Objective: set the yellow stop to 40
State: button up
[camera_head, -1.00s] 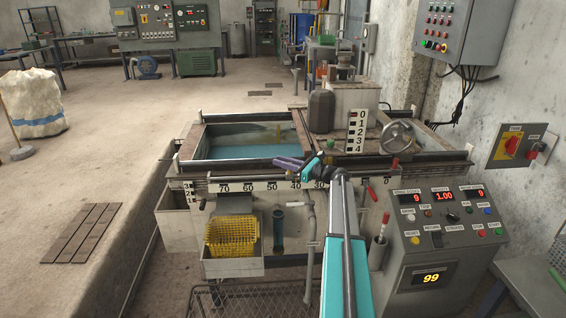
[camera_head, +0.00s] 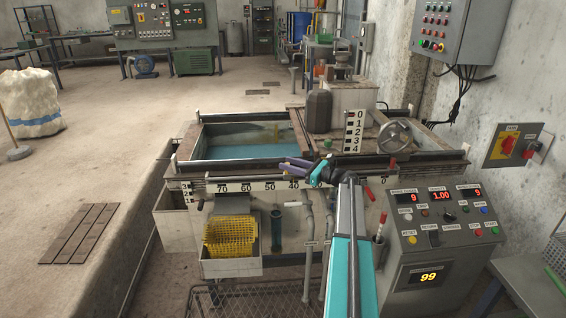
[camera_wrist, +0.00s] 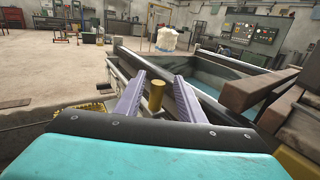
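The yellow stop shows in the wrist view as a short upright yellow cylinder (camera_wrist: 157,96) between the two purple fingers of my gripper (camera_wrist: 159,76). A gap shows on each side of it, so the fingers look open around it and not clamped. In the head view, my gripper (camera_head: 291,163) is at the front rail of the tank, just above the number scale (camera_head: 258,187), to the left of the arm's wrist and near the 40 mark. I cannot make out the stop in the head view; my gripper likely covers it. The 30 mark is hidden there too.
A red-tipped lever (camera_head: 369,192) and a control panel (camera_head: 440,213) with displays stand to the right of my arm. A handwheel (camera_head: 395,137) and a 0-to-4 scale (camera_head: 353,131) are behind.

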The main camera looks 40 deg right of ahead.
jog(key=p+v, duration=0.1)
jog(key=v, duration=0.8)
jog(key=shift+w+r, duration=0.1)
jog(key=s+a+f+n+g+p, duration=0.2)
jog(key=a+f+n+g+p, duration=0.15)
jog(key=a+f, duration=0.7)
jog(key=s+a+f+n+g+y+p, duration=0.1)
jog(key=s+a+f+n+g+p, duration=0.25)
jog(key=a, duration=1.15)
jog(key=s+a+f+n+g+p, duration=0.15)
jog(key=a+f+n+g, duration=0.35)
jog(key=a+f, duration=0.55)
jog(key=s+a+f+n+g+h+p, duration=0.1)
jog(key=s+a+f+n+g+p, duration=0.25)
jog(key=s+a, duration=0.4)
jog(key=s+a+f+n+g+h+p, duration=0.25)
jog(key=s+a+n, duration=0.25)
jog(key=s+a, duration=0.3)
jog(key=s+r+n+g+h+p, duration=0.1)
jog(key=s+n+g+h+p, duration=0.2)
jog(key=s+n, duration=0.7)
jog(key=s+h+p, duration=0.1)
jog(key=s+h, duration=0.1)
jog(key=s, duration=0.7)
jog(key=shift+d+r+g+p, duration=0.2)
jog(key=shift+d+g+p, duration=0.1)
jog(key=shift+g, duration=0.1)
